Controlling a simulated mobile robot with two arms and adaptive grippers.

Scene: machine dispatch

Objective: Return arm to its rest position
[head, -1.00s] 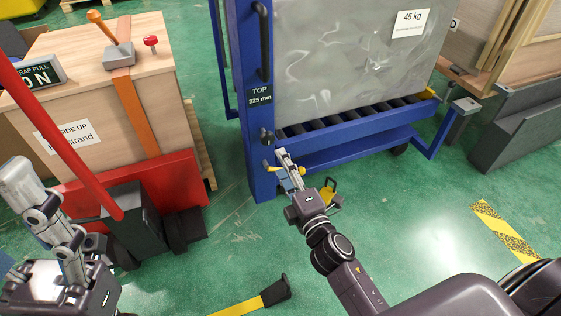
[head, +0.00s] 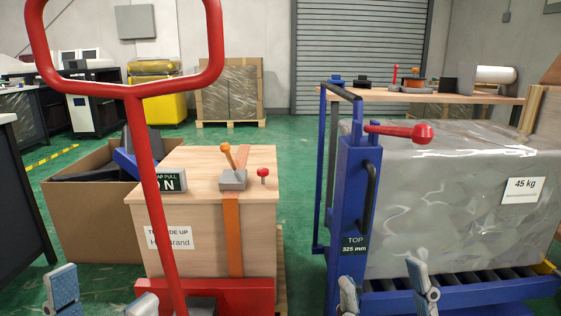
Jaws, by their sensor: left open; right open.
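My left gripper (head: 102,294) shows at the bottom left edge of the head view, its two fingertips spread apart with nothing between them. My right gripper (head: 385,290) shows at the bottom, right of centre, in front of the blue lift cart (head: 348,200). Its fingertips are also apart and empty. Both arms behind the fingertips are out of frame. Whether the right fingers touch the cart cannot be told.
A wooden crate (head: 205,210) with an orange strap stands at the left, behind a red handle (head: 155,190). The cart carries a wrapped grey block (head: 450,205) marked 45 kg. A cardboard box (head: 85,215) stands far left. Green floor (head: 300,240) is clear between crate and cart.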

